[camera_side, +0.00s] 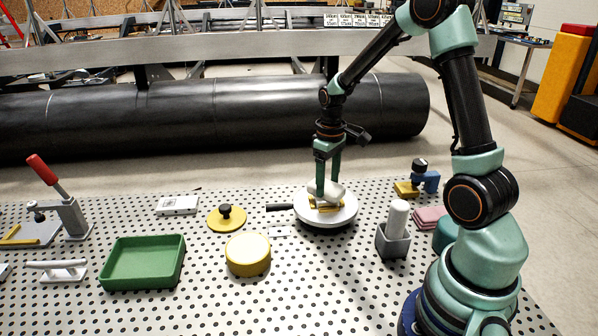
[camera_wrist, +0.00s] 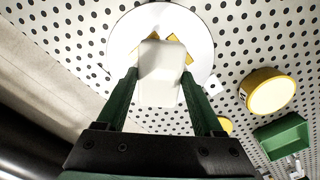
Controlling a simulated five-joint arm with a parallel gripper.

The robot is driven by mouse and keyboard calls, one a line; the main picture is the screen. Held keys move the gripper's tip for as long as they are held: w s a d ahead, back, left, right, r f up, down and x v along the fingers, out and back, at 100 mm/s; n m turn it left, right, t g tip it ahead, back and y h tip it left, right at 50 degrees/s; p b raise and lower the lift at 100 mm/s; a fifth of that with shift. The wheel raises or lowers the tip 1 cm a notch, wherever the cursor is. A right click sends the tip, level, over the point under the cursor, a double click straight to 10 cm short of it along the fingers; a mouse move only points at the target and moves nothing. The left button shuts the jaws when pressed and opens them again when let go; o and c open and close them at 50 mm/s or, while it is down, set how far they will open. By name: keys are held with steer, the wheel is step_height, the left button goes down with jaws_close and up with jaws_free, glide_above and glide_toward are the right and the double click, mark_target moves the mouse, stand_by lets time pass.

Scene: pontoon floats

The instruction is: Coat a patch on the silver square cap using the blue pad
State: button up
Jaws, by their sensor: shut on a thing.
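My gripper (camera_side: 328,188) is shut on a pale, rounded white block (camera_side: 335,189), which fills the space between the fingers in the wrist view (camera_wrist: 160,75). The block is low over a round white plate (camera_side: 343,214). Yellow pieces (camera_side: 322,208) lie on the plate under the block and are partly covered by it. I cannot tell whether block and pieces touch. I cannot make out a silver square cap; it may be hidden under the block. No clearly blue pad shows; the held block looks white.
A yellow round tub (camera_side: 248,256), a green tray (camera_side: 142,264) and a yellow knobbed disc (camera_side: 227,219) stand left of the plate. A grey holder with a white cylinder (camera_side: 397,216), pink pads (camera_side: 430,217) and a blue-and-yellow fixture (camera_side: 428,182) stand right.

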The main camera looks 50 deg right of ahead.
steer(key=shift+w+d, duration=1.15)
steer(key=shift+d, duration=0.05)
steer(key=shift+r, duration=4.05)
